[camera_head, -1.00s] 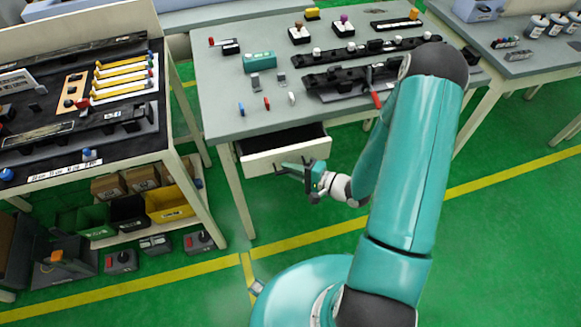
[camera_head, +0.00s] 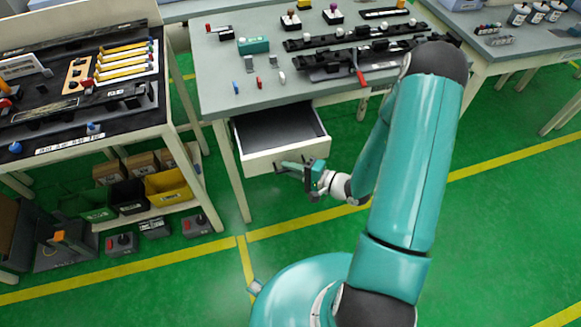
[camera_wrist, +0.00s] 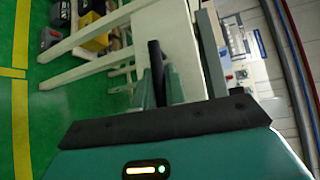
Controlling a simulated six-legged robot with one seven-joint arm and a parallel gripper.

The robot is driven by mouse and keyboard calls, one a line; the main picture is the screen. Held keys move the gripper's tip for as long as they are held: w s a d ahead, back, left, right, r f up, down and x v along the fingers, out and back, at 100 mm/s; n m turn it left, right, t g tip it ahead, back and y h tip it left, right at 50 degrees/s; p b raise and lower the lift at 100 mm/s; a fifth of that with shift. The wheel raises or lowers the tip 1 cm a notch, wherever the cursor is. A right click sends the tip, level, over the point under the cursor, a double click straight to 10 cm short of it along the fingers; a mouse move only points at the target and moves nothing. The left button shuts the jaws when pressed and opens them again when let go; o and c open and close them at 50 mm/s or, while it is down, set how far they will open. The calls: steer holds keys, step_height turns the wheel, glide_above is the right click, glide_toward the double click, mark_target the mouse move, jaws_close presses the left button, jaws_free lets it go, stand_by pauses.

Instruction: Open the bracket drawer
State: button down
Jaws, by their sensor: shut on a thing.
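The bracket drawer (camera_head: 262,162) is a cream-fronted drawer under the grey workbench. It stands pulled out, and its dark, empty-looking inside (camera_head: 275,130) shows from above. My gripper (camera_head: 290,167) is at the lower middle of the drawer front, shut on the dark handle. In the wrist view the dark handle bar (camera_wrist: 156,68) stands between the gripper's fingers (camera_wrist: 160,88), close against the pale drawer front (camera_wrist: 170,45). The fingers partly hide the handle in both views.
The workbench top (camera_head: 215,75) holds black rails (camera_head: 355,48), a teal box (camera_head: 253,45) and small clips. A dark-topped shelf cart (camera_head: 60,135) with bins stands at the left. Green floor in front of the drawer is clear.

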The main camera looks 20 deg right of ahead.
steer(key=shift+s, duration=0.15)
stand_by(0.3)
steer(key=c, duration=1.5)
jaws_free()
steer(key=shift+o, duration=0.2)
steer(key=shift+d, duration=0.15)
steer(key=v, duration=1.3)
steer(key=shift+s, duration=0.25)
steer(key=shift+d, duration=0.1)
steer(key=shift+r, duration=0.1)
